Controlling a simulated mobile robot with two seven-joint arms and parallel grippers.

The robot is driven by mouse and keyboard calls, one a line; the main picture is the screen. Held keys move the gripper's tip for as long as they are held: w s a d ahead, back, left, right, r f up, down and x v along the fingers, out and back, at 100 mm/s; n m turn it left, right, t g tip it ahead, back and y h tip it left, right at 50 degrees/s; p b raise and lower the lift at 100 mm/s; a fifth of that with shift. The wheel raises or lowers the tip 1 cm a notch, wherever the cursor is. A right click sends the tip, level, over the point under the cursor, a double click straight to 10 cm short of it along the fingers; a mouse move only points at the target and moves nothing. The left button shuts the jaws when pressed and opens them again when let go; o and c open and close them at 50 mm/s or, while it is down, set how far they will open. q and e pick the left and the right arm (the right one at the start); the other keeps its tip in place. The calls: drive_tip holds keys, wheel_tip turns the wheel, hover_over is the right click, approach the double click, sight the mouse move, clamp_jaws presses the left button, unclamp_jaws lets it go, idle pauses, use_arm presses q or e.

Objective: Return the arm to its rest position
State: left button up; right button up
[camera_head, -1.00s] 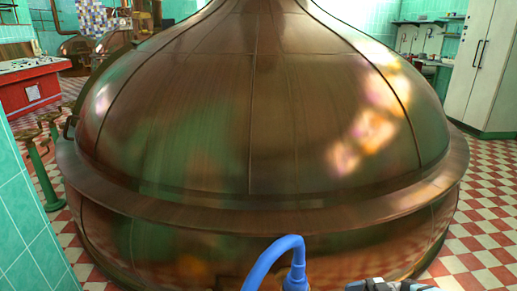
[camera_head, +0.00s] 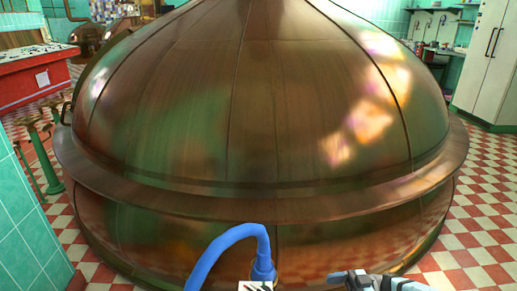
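A grey and white metal part (camera_head: 375,281), which looks like my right gripper or wrist, shows at the bottom edge, right of centre. Its tip points left, and most of it is cut off by the frame. I see nothing held in it, and I cannot tell whether its fingers are apart. A curved blue hose (camera_head: 235,236) rises at the bottom centre and ends in a blue fitting by a small white part (camera_head: 255,286). I cannot tell whether the hose is mine. No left gripper shows.
A large copper kettle (camera_head: 270,110) with a wide rim fills the middle ahead. A green-tiled wall (camera_head: 25,225) is close at left. A red console (camera_head: 35,75) stands behind it and a white cabinet (camera_head: 490,70) stands at right. Checkered floor (camera_head: 480,230) is open at right.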

drive_tip(key=s+a+r+m+t, duration=0.5)
drive_tip(key=s+a+t, duration=0.4)
drive_tip(key=s+a, duration=0.2)
drive_tip(key=s+d+r+m+t+h, duration=0.2)
drive_tip(key=s+r+m+t+h, duration=0.15)
drive_tip(key=s+r, duration=0.35)
drive_tip(key=s+d+r+m+t+h, duration=0.25)
drive_tip(key=s+r+h, duration=0.2)
drive_tip(key=r, duration=0.35)
wheel_tip(320, 180, up, 10)
drive_tip(key=w+a+m+t+h+p, duration=0.25)
drive_tip(key=m+h+p, duration=0.25)
drive_tip(key=p, duration=1.4)
use_arm(q)
drive_tip(key=s+a+r+g+y+p, duration=0.4)
drive_tip(key=a+r+g+y+p, duration=0.1)
drive_tip(key=p, duration=1.3)
drive_tip(key=a+g+y, duration=0.1)
drive_tip(key=a+g, duration=0.1)
drive_tip(key=a, duration=0.1)
drive_tip(key=shift+r, duration=0.15)
use_arm(e)
drive_tip(key=s+d+r+g+h, duration=0.1)
drive_tip(key=s+d+g+h, duration=0.1)
drive_tip(key=s+d+g, duration=0.2)
drive_tip(key=shift+s+d+r+g+h, duration=0.15)
drive_tip(key=shift+s+d+g+h, duration=0.25)
drive_tip(key=shift+d, duration=0.8)
